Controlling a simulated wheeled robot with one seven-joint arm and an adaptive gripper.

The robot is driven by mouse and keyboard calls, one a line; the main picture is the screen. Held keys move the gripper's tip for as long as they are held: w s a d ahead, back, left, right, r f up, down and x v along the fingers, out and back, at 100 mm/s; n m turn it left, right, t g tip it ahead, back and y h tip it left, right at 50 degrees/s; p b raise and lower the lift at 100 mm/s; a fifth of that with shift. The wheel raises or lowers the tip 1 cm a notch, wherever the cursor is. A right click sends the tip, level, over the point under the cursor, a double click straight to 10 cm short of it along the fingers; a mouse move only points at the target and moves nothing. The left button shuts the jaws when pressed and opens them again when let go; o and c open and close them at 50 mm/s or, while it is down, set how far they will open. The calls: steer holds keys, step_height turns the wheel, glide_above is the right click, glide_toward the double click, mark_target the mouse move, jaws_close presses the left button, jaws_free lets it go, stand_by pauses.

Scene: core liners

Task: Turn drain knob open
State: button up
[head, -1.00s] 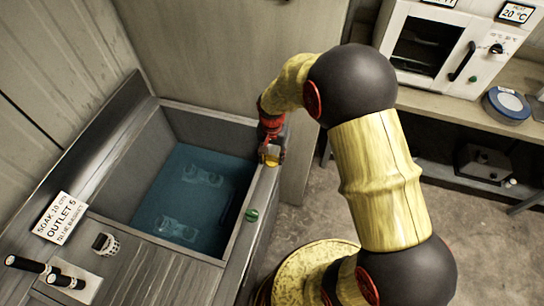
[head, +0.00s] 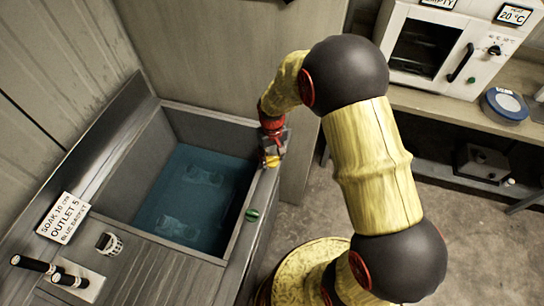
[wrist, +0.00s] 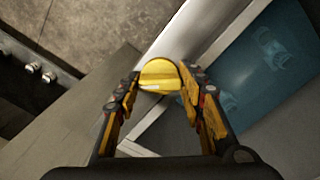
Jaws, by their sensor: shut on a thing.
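A yellow knob (wrist: 159,75) with a small white mark sits at the tank's rim, between my fingertips in the wrist view. In the head view only a bit of the yellow knob (head: 271,161) shows below my gripper (head: 272,146). My gripper (wrist: 160,84) is shut on the knob, with one finger on each side. The tank (head: 178,119) is grey and holds blue water with clear objects under the surface. A sign (head: 63,218) on its left edge reads soak 10 cm and outlet 5; its last line is hard to read.
A green knob (head: 252,214) sits nearer on the same rim. A bench with a white oven (head: 440,45) and a round blue device (head: 505,104) stands at the right.

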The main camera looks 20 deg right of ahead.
mark_target(272, 157)
steer(key=n, duration=0.5)
steer(key=shift+n+p, duration=0.3)
steer(key=shift+p, duration=0.05)
steer(key=shift+n, duration=2.1)
steer(key=o, duration=1.2)
step_height(272, 157, up, 12)
